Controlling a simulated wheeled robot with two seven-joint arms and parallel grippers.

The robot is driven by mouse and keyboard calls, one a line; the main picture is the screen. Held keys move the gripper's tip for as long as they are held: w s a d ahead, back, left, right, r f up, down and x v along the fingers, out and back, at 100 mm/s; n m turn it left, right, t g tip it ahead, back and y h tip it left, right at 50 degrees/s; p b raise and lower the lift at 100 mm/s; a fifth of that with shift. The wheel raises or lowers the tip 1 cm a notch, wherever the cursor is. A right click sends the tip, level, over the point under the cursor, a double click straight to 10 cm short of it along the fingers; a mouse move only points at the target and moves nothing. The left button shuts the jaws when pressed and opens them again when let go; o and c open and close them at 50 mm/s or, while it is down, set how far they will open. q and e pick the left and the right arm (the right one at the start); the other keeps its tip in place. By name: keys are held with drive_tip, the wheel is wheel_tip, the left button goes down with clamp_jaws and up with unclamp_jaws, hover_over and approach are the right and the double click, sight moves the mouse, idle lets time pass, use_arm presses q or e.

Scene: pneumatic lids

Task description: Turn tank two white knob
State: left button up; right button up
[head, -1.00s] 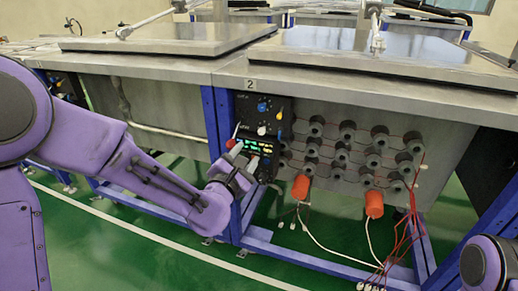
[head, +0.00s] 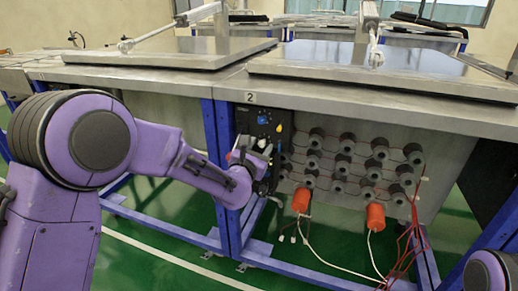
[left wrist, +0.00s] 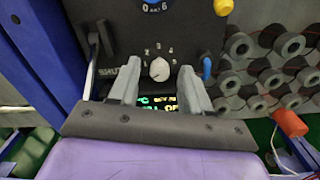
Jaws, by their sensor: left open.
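The white knob (left wrist: 159,69) sits on the black control panel (left wrist: 120,38) of tank two, with numbers printed around it. My left gripper (left wrist: 159,80) is open, with one finger on each side of the knob in the left wrist view; I cannot tell whether the fingertips touch it. In the head view my left gripper (head: 258,156) is at the lower part of the panel (head: 246,118), under the "2" label (head: 251,98), and hides the white knob. My right gripper is not in view.
A blue knob (head: 262,120) and a yellow lever (head: 282,113) are higher on the panel. A lit display (left wrist: 160,103) lies below the white knob. Several grey round fittings (head: 348,140) and orange plugs (head: 301,200) with cables are to the right. A blue frame post (head: 225,135) stands left.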

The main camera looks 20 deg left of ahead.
use_arm(q)
clamp_jaws()
